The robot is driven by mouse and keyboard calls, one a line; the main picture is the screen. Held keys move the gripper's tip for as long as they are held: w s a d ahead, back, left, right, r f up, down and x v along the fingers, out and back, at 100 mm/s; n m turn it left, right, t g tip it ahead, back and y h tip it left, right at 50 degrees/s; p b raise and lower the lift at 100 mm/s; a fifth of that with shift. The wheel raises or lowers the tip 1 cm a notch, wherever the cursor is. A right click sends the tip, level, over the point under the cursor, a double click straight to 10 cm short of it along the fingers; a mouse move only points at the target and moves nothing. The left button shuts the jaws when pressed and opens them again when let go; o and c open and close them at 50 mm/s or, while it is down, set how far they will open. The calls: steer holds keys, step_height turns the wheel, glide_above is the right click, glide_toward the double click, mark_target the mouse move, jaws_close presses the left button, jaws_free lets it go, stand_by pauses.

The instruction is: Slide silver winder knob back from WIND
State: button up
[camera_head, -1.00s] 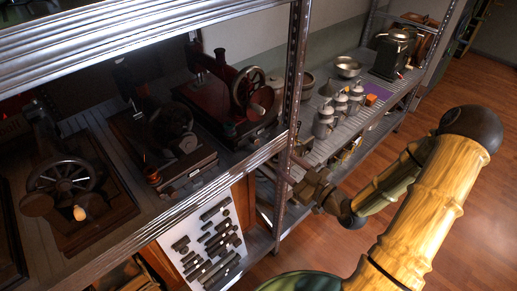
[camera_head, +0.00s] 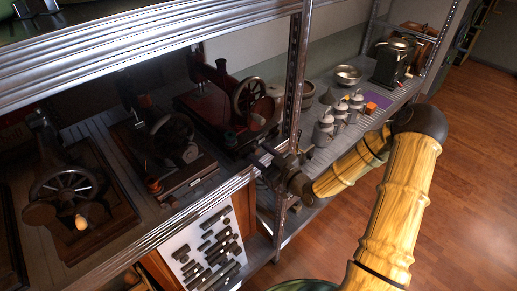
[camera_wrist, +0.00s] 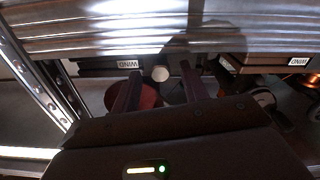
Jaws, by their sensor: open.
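My gripper (camera_head: 262,156) is at the shelf's front edge, in front of the red sewing machine (camera_head: 210,100). In the wrist view my gripper (camera_wrist: 160,75) is open, with two dark fingers pointing away from the camera. A round, pale silver knob (camera_wrist: 160,73) appears between the fingertips, apart from both in the picture; how deep the fingers reach around it I cannot tell. A white WIND label (camera_wrist: 130,63), upside down, is just left of the knob on a dark base. The knob is not distinct in the head view.
A metal upright (camera_head: 293,85) stands right beside my gripper. The shelf's front lip (camera_head: 165,222) runs below the machines. A dark machine (camera_head: 165,140) and another with a spoked wheel (camera_head: 68,190) stand left. A second WIND label (camera_wrist: 300,61) shows at right in the wrist view.

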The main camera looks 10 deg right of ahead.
steer(key=shift+w+a, duration=0.45)
steer(key=shift+w, duration=0.15)
